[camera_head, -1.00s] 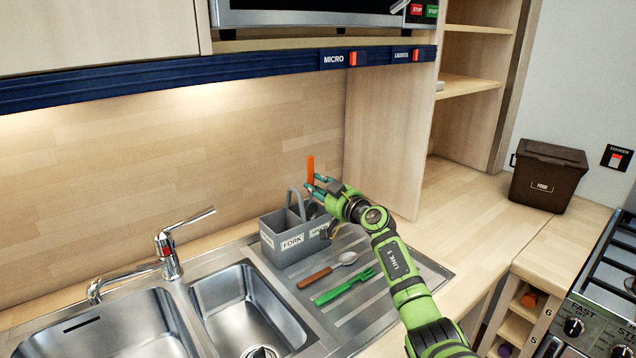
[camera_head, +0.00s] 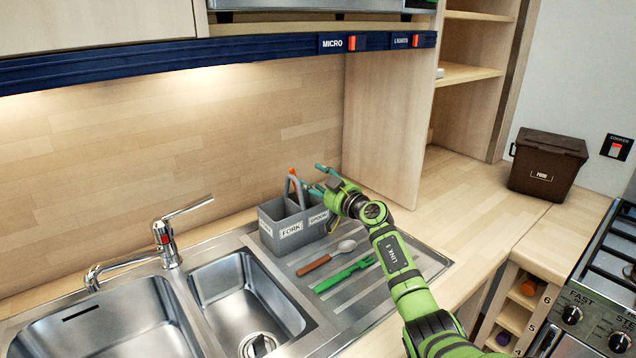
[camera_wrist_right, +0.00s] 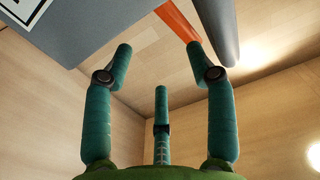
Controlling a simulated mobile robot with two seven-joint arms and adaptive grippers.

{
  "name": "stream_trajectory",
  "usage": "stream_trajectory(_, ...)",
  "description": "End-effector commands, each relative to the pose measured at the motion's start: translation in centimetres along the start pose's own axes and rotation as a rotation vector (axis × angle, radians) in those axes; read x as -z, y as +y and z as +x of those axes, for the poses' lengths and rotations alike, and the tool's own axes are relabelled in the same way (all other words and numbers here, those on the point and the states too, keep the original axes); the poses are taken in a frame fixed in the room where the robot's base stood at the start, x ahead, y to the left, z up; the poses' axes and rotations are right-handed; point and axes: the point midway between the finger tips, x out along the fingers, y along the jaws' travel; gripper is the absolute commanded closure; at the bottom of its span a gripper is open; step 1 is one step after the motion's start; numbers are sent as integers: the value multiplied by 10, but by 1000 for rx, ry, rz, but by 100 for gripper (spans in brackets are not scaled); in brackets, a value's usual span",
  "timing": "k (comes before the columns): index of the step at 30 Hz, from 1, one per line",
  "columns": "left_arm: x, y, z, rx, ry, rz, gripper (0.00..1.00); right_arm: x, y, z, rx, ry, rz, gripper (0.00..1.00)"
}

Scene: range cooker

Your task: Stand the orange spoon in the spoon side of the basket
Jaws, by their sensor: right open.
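The orange spoon stands in the grey basket (camera_head: 285,241), with only the orange tip of its handle (camera_head: 292,172) showing near the basket's raised handle. Its bowl is hidden inside, and I cannot tell which compartment it is in. The basket's front carries a FORK label on the left and a partly covered SPOON label on the right. My right gripper (camera_head: 320,179) is open and empty above the basket's right end. In the right wrist view the orange handle (camera_wrist_right: 179,20) lies beyond the spread fingers, apart from them. My left gripper is not in view.
A brown-handled spoon (camera_head: 325,259) and a green fork (camera_head: 346,272) lie on the drainer in front of the basket. The sink and tap (camera_head: 165,245) are to the left. A wooden side panel (camera_head: 385,130) rises behind my right gripper. A brown food bin (camera_head: 547,166) stands at the right.

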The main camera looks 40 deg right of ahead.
Motion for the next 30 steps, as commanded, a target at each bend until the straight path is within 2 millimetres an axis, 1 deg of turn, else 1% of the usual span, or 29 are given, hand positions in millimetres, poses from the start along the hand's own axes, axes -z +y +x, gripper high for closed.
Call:
stream_trajectory(1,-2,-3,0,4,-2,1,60,0,0,-1,0,-1,0,44)
stream_trajectory(4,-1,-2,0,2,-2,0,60,-1,0,-5,-1,-2,-1,44)
stream_trajectory(7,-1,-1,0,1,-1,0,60,-2,1,-15,-1,-2,-4,44)
stream_trajectory(11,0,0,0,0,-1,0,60,-2,-1,-34,2,-4,-5,44)
stream_trajectory(18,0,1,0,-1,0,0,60,-2,0,-79,1,-2,-2,44)
stream_trajectory(21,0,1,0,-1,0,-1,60,-1,-1,-95,1,-3,-2,44)
stream_trajectory(25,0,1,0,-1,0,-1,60,-1,0,-111,0,-1,0,44)
stream_trajectory(30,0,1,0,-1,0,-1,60,0,0,-120,0,-1,0,44)
